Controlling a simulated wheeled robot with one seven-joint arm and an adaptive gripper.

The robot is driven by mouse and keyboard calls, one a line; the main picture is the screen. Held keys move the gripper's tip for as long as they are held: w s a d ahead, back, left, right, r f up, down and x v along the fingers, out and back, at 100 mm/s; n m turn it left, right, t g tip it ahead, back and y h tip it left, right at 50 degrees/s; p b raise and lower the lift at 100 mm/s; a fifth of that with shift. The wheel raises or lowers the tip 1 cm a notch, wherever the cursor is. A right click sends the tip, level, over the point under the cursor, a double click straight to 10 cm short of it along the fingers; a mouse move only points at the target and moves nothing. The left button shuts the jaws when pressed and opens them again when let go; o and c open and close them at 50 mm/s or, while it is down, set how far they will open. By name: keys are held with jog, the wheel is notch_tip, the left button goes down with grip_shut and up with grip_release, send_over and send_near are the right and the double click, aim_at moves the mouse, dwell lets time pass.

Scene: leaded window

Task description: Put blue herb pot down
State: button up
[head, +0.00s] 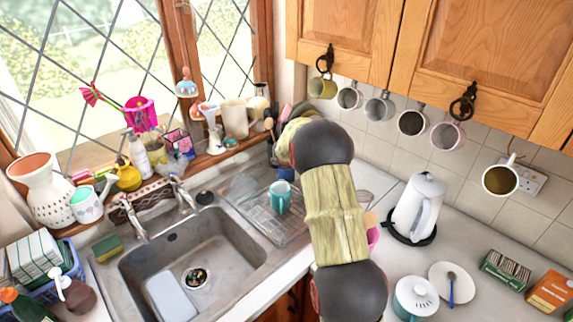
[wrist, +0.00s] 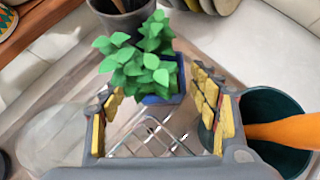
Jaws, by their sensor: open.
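The blue herb pot (wrist: 162,99), with bushy green leaves, shows in the wrist view. It stands on a pale surface just beyond the fingertips, behind a wire rack. My gripper (wrist: 156,104) is open, with one yellow-padded finger on each side of the view and the pot between and ahead of them. I see no finger closed on the pot. Part of the pot's body is covered by its leaves.
The wire rack (wrist: 152,135) lies below the fingers. A dark teal mug (wrist: 283,151) with an orange item is close to the right finger. A grey utensil pot (wrist: 122,22) stands behind the herb pot. In the head view, the sink (head: 225,238) lies left of my arm, the kettle (head: 417,208) right.

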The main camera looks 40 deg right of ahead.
jog(key=s+a+r+n+t+y+p, duration=0.1)
jog(key=s+a+r+n+t, duration=0.1)
jog(key=a+r+n, duration=0.5)
jog(key=s+a+r+n+t+y, duration=0.1)
jog(key=s+a+r+n+t, duration=0.15)
jog(key=a+r, duration=0.9)
jog(key=s+a+r+n+y, duration=0.2)
jog(key=s+a+r+n, duration=0.25)
jog(key=a+n, duration=0.2)
jog(key=s+a+r+n+y, duration=0.35)
jog(key=a+r+n, duration=0.25)
jog(key=a, duration=0.2)
jog(key=s+a+n+g, duration=0.1)
jog(key=s+a+n, duration=0.45)
jog(key=s, duration=0.25)
jog(key=s+a+n+g, duration=0.2)
jog(key=s+a+n, duration=0.2)
jog(key=s+n, duration=0.3)
jog(key=s+d+f+n+g+h, duration=0.1)
jog(key=s+f+n, duration=0.2)
jog(key=s, duration=0.7)
jog(key=s+d+f+n+g+h, duration=0.1)
jog(key=s+f+n, duration=0.3)
jog(key=s, duration=0.7)
jog(key=shift+s+d+f+n+g, duration=0.25)
jog(key=shift+d+n+g, duration=0.25)
jog(key=shift+n, duration=0.45)
jog(key=shift+f, duration=0.15)
